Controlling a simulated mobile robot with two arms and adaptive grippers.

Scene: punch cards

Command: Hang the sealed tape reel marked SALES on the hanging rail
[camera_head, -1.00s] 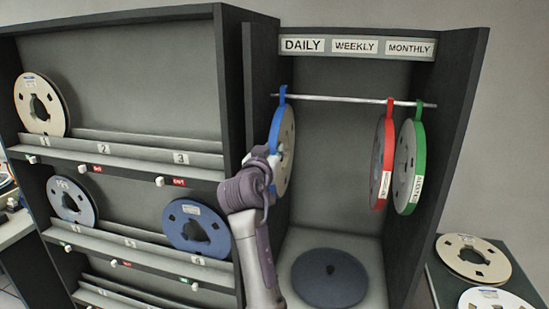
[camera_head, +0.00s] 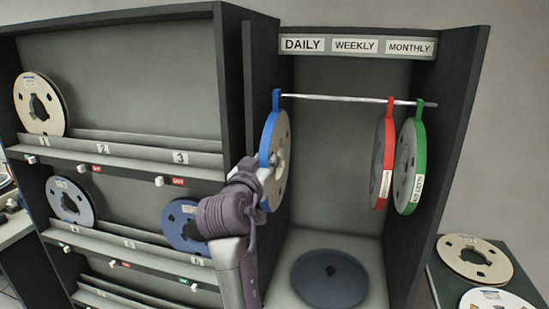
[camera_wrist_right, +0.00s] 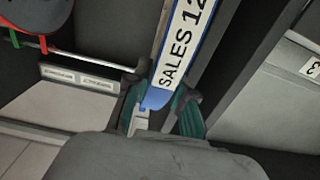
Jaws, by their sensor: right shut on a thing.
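The SALES reel (camera_head: 272,160) has a blue rim band with a hook tab at its top. In the right wrist view its white label reading "SALES 12" (camera_wrist_right: 180,45) shows on the blue band. My right gripper (camera_head: 264,172) is shut on its blue band; the green-padded fingers (camera_wrist_right: 160,108) lie either side of it. The hanging rail (camera_head: 340,98) runs across the cabinet. The hook tab is at the rail's left end; I cannot tell whether it bears on the rail. My left gripper is not in view.
A red-banded reel (camera_head: 382,160) and a green-banded reel (camera_head: 409,165) hang at the rail's right. The rail's middle is free. Signs DAILY (camera_head: 302,44), WEEKLY (camera_head: 355,45) and MONTHLY (camera_head: 409,47) are above. A dark reel (camera_head: 330,279) lies on the cabinet floor.

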